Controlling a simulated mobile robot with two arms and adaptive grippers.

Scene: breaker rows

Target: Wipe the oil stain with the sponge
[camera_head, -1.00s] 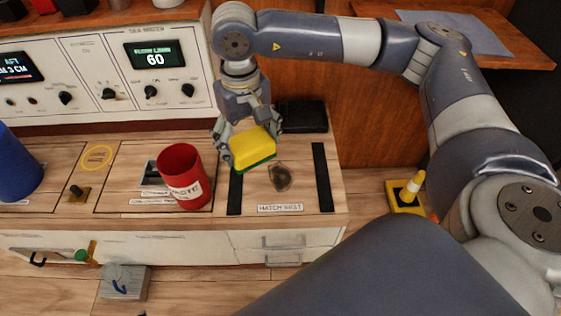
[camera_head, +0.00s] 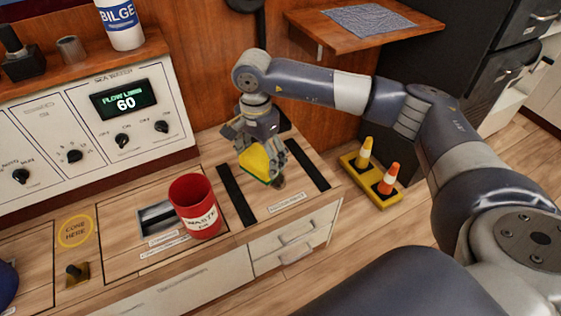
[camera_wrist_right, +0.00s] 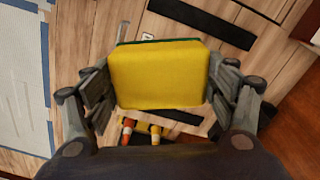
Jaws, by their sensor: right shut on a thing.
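My right gripper (camera_head: 262,158) is shut on a yellow sponge (camera_head: 255,163) with a green underside, holding it tilted over the counter. In the right wrist view the sponge (camera_wrist_right: 160,78) sits between both fingers of the gripper (camera_wrist_right: 158,88). The dark oil stain (camera_head: 279,184) lies on the wooden counter between two black strips. It shows just right of and below the sponge and is partly covered by the hand. Whether the sponge touches the counter I cannot tell. In the wrist view the sponge hides the stain. My left gripper is not in view.
A red waste bin (camera_head: 195,207) stands left of the black strips (camera_head: 237,195). A control panel (camera_head: 95,130) rises behind the counter. A yellow base with two small cones (camera_head: 370,178) is on the floor to the right. A wooden shelf (camera_head: 410,42) holds a grey cloth (camera_head: 368,20).

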